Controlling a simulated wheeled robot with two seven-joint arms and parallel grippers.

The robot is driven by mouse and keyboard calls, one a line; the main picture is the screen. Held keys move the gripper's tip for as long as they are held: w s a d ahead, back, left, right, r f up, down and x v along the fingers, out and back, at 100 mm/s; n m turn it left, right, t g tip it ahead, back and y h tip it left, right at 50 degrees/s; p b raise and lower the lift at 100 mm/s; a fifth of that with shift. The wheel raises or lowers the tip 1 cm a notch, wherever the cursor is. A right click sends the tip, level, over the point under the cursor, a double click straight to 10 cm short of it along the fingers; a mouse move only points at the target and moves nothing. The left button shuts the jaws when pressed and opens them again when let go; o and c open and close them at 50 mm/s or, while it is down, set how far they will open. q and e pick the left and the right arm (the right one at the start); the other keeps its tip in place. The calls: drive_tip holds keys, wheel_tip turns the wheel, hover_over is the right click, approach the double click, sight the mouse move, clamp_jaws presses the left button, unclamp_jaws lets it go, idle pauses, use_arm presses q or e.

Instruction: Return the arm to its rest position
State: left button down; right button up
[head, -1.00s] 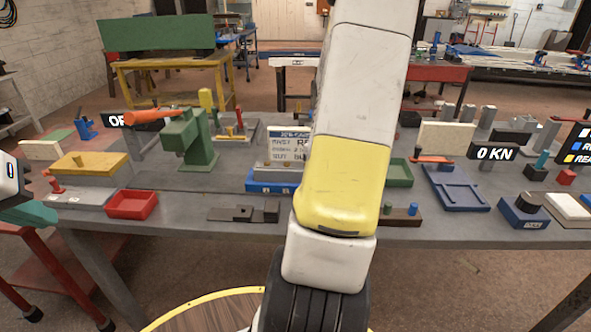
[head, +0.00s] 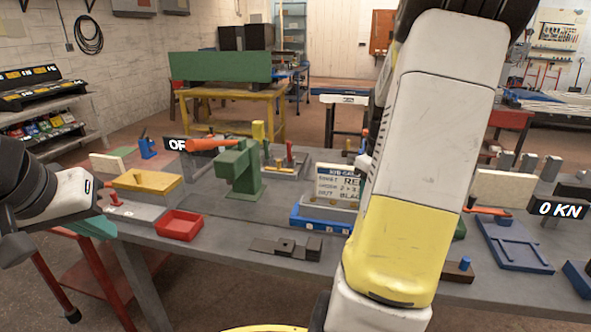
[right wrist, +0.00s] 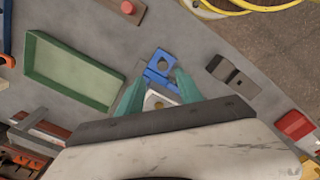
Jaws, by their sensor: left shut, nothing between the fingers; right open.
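My left gripper (head: 97,227) is at the left edge of the head view, with teal fingers beside the bench's left end; it is shut with nothing in it. A white and yellow link of my right arm (head: 410,200) crosses the right middle of the head view and hides part of the bench. In the right wrist view my right gripper (right wrist: 158,88) is open, its teal fingers apart. A blue part (right wrist: 157,65) with a pale piece shows between and beyond the fingertips. I cannot tell whether the fingers touch it.
The grey bench (head: 225,260) carries a red tray (head: 179,225), a yellow-topped block (head: 147,181), a green press (head: 240,168) and a dark metal bar (head: 286,248). A green tray (right wrist: 70,70) lies left of the right fingers. A shelf rack (head: 45,110) stands at the far left.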

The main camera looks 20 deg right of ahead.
drive_tip(key=s+a+r+t, duration=0.1)
drive_tip(key=a+r+t, duration=0.1)
drive_tip(key=a+r, duration=0.45)
drive_tip(key=a+r+t, duration=0.1)
drive_tip(key=a+r, duration=0.2)
drive_tip(key=a, duration=0.6)
drive_tip(key=s+a+r+m+t+y, duration=0.1)
drive_tip(key=s+a+r+t+y, duration=0.1)
drive_tip(key=s+a, duration=0.5)
drive_tip(key=a+r+t, duration=0.1)
drive_tip(key=a, duration=0.3)
drive_tip(key=shift+s+a+r+m, duration=0.15)
drive_tip(key=shift+a+m, duration=0.1)
drive_tip(key=shift+m, duration=0.05)
